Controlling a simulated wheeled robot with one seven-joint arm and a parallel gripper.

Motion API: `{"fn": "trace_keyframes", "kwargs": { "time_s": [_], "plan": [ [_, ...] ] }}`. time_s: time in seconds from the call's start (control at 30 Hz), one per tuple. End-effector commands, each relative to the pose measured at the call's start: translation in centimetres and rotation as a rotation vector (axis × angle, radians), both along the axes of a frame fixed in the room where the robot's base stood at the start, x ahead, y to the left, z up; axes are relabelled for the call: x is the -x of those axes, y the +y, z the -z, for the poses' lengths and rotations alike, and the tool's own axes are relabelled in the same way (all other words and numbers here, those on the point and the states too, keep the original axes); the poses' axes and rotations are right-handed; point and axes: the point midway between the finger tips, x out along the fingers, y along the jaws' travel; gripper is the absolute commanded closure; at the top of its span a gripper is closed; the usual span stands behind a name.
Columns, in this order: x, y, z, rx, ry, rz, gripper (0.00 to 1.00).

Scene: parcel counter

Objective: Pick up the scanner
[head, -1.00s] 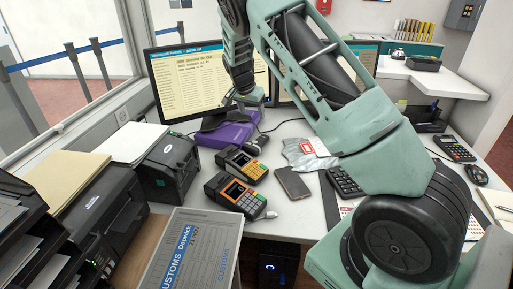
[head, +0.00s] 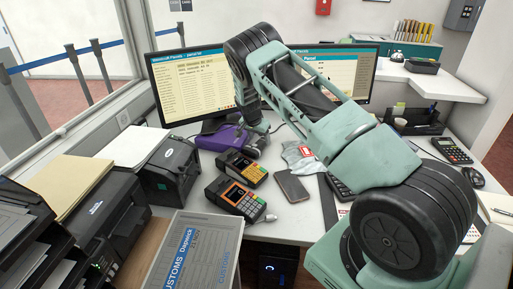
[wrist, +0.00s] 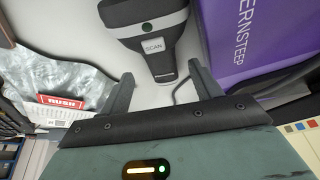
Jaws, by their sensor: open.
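The scanner (wrist: 152,42), black and grey with a SCAN label and a small green dot, lies on the white counter in the wrist view. Its handle points down toward my gripper (wrist: 160,75), and its top end is cut off by the picture edge. The jaws are open, one finger on either side of the handle's lower end, with nothing gripped. In the head view my gripper (head: 254,150) is low over the counter beside the purple box (head: 217,138). The scanner there is largely hidden by my gripper and arm.
The purple box is close on the scanner's right in the wrist view. A grey plastic parcel (wrist: 62,82) with a red RUSH label lies to its left. Two card terminals (head: 236,197) and a phone (head: 291,186) lie in front. Two monitors (head: 195,85) stand behind.

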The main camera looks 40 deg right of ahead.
Motion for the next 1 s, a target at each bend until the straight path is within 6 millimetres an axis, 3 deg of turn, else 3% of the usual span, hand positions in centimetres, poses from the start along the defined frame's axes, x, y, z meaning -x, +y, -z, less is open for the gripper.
{"fn": "trace_keyframes", "kwargs": {
  "time_s": [0.2, 0.5, 0.53, 0.7, 0.73, 1.0],
  "plan": [
    [-0.5, -0.8, 2.7, 0.000, 0.001, 0.000, 0.36],
    [-0.6, -1.0, 3.3, 0.001, 0.000, 0.000, 0.36],
    [-0.6, -1.0, 3.3, 0.001, 0.000, 0.000, 0.39],
    [-0.6, -1.0, 3.2, 0.000, 0.000, 0.000, 0.86],
    [-0.6, -1.0, 3.2, 0.000, 0.000, 0.000, 0.90],
    [-0.7, -1.0, 3.0, 0.001, -0.001, 0.000, 0.90]
  ]
}}
